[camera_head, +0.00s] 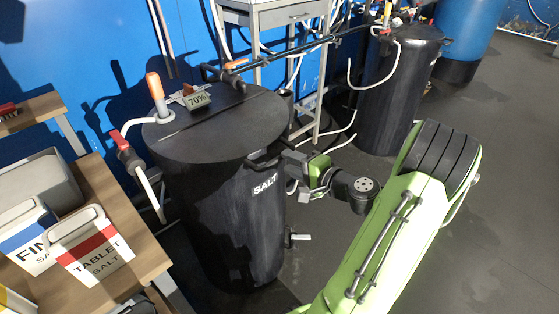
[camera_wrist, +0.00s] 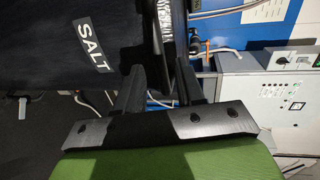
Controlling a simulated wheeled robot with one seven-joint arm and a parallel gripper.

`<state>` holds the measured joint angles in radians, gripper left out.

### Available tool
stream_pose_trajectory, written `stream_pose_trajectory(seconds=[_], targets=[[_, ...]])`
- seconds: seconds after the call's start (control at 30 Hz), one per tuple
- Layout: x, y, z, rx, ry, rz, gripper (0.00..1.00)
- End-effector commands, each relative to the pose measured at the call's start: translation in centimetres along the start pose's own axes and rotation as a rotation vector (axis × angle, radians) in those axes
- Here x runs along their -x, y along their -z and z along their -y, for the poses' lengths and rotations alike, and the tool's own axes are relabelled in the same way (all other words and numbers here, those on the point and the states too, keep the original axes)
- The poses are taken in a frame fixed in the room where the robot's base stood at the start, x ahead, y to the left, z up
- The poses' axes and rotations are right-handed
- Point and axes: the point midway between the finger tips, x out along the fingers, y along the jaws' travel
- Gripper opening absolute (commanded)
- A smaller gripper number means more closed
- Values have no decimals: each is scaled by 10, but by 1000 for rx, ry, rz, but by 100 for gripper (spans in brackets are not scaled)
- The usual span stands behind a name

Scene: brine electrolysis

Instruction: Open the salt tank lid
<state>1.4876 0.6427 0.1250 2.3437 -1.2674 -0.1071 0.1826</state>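The salt tank (camera_head: 232,225) is a tall black barrel with a white SALT label, left of centre in the head view. Its round black lid (camera_head: 225,130) looks closed, lying flat on top. A black handle (camera_head: 262,160) sticks out at the lid's front right edge. My gripper (camera_head: 290,168) is right beside this handle. In the wrist view my gripper (camera_wrist: 160,85) has its two dark fingers apart. A dark bar, probably the handle, shows between them; I cannot tell whether they touch it. The SALT label (camera_wrist: 91,44) shows at upper left there.
A wooden shelf (camera_head: 125,210) with salt boxes (camera_head: 90,245) stands at left. Another black tank (camera_head: 395,90) and a metal stand (camera_head: 265,22) are behind. The floor at right is clear.

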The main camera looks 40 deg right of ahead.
Motion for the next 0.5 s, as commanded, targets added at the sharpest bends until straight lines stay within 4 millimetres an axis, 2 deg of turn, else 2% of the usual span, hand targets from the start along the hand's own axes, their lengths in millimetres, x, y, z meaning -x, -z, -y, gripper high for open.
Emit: stream_pose_trajectory(seconds=[0.03,0.1,0.2,0.3,0.5], targets=[[-13,-1,-1,3,0,6,38],[-27,-1,-1,2,1,5,38],[-40,0,-1,1,-1,2,38],[-47,0,0,-1,-1,1,38],[-48,0,0,-1,-1,-1,38]])
